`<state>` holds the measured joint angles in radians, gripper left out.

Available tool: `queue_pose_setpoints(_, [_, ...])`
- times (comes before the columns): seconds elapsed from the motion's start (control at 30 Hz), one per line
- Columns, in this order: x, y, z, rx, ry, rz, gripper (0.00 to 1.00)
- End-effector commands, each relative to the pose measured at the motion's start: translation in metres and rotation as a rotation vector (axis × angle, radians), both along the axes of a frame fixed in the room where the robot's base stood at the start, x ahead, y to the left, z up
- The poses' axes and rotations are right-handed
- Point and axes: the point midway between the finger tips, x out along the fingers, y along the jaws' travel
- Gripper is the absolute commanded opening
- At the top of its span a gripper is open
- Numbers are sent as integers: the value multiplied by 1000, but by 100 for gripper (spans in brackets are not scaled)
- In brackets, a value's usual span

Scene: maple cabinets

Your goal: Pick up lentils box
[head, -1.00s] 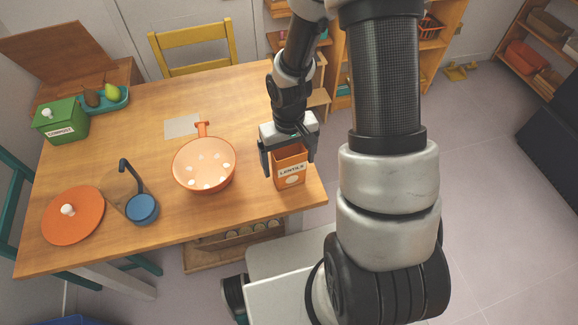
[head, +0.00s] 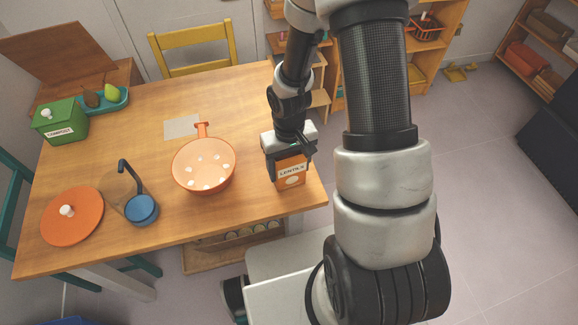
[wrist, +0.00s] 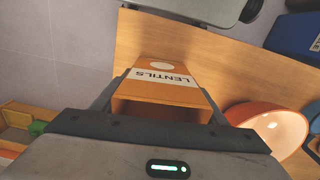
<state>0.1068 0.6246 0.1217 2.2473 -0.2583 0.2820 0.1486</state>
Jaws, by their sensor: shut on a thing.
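The orange lentils box (head: 291,174), with a white "LENTILS" label, stands upright near the table's right edge in the head view. My gripper (head: 290,168) is above it, pointing down, with its fingers around the upper part of the box. In the wrist view the lentils box (wrist: 163,86) sits between the two fingers of my gripper (wrist: 160,108), one on each side. Its top looks open. The gripper is shut on the box. The box seems to rest on the table; its bottom edge is hard to judge.
An orange pan (head: 203,165) with pale pieces stands left of the box. Farther left are a blue-ended ladle (head: 141,208), an orange lid (head: 72,216) and a green compost box (head: 61,122).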

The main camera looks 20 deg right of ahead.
Motion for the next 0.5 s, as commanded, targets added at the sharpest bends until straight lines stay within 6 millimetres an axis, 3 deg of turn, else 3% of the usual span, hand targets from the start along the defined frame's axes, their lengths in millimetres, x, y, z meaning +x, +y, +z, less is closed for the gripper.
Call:
queue_pose_setpoints(0.27, [1,0,11,0,-2,-1,41])
queue_pose_setpoints(0.5, [1,0,34,0,-4,-2,41])
